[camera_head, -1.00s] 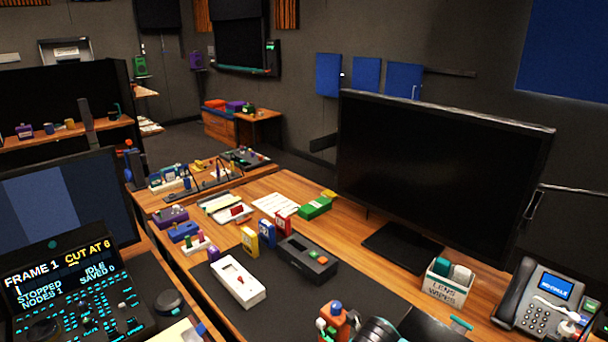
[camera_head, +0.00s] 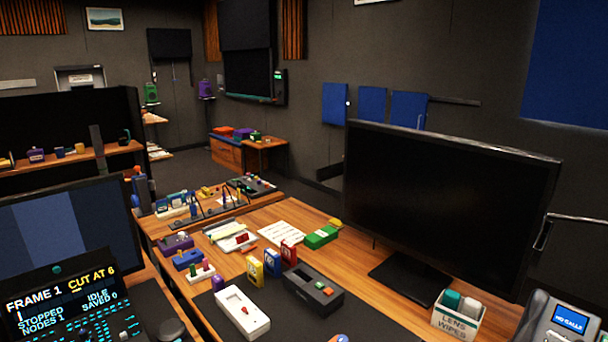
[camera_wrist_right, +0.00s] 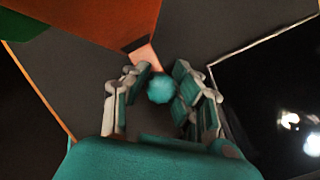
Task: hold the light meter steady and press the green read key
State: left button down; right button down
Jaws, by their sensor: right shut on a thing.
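A dark grey box-shaped device (camera_head: 312,289) with a small green key and an orange key on its top lies on the desk mat in the head view. I cannot tell for sure that it is the light meter. In the right wrist view, the two fingers of my right gripper (camera_wrist_right: 160,90) are closed around a small teal rounded thing (camera_wrist_right: 160,87). What this thing belongs to cannot be told. Neither gripper shows in the head view, and my left gripper is in no view.
A white device with a red key (camera_head: 243,313) lies left of the grey one. Small yellow (camera_head: 255,270), blue (camera_head: 272,262) and red (camera_head: 289,252) boxes stand behind. A large monitor (camera_head: 450,205) and a wipes box (camera_head: 458,315) are at right. A glossy dark surface (camera_wrist_right: 270,95) is beside the right gripper.

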jog(key=c, duration=1)
grip_release()
jog(key=v, duration=1.2)
jog(key=o, duration=0.3)
jog(key=shift+p+v, duration=3)
jog(key=shift+p, duration=0.65)
